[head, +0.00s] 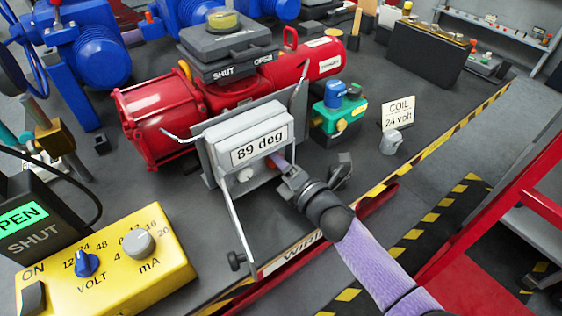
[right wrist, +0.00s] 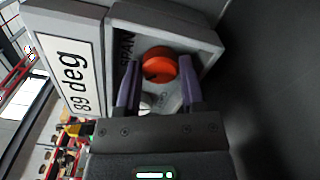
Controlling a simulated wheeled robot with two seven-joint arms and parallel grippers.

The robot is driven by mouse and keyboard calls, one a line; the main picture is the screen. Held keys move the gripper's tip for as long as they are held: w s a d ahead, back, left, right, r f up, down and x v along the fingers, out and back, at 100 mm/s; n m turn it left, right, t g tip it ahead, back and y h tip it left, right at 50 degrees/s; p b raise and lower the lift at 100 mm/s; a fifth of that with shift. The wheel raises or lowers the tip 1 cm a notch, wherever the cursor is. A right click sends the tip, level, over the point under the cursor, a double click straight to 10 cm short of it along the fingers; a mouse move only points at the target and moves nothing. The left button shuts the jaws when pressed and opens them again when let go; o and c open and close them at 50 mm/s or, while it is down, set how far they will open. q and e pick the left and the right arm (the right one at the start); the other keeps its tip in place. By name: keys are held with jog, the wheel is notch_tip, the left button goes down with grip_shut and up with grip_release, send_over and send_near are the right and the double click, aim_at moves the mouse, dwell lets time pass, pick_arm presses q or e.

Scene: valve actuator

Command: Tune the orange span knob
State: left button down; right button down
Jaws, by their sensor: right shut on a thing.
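The orange span knob (right wrist: 160,64) sits in the open recess of a grey box, beside lettering that reads SPAN, in the right wrist view. My right gripper (right wrist: 159,80) has its two purple fingers on either side of the knob and is shut on it. In the head view my right gripper (head: 280,164) reaches in under the grey positioner box (head: 222,127), whose label (head: 259,145) reads 89 deg. The knob is mostly hidden there. My left gripper is not in view.
A yellow calibrator (head: 110,262) with VOLT and mA knobs stands at front left. The red actuator (head: 165,110) lies behind the positioner. A green unit (head: 338,120) and a COIL 24 volt card (head: 398,113) stand to the right. A hazard-striped edge (head: 440,143) bounds the bench.

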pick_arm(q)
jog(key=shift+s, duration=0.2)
pick_arm(e)
jog(key=shift+m, duration=0.3)
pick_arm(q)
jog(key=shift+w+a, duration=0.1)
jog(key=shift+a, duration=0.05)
pick_arm(e)
jog(key=shift+f, duration=0.1)
jog(key=shift+c, duration=2.4)
grip_release()
jog(key=p+v, duration=0.2)
jog(key=v, duration=0.7)
jog(key=shift+s+d+p, duration=0.2)
jog(key=shift+s+p, duration=0.05)
jog(key=shift+p, duration=0.05)
jog(key=shift+s+d, duration=0.1)
jog(key=shift+s, duration=0.05)
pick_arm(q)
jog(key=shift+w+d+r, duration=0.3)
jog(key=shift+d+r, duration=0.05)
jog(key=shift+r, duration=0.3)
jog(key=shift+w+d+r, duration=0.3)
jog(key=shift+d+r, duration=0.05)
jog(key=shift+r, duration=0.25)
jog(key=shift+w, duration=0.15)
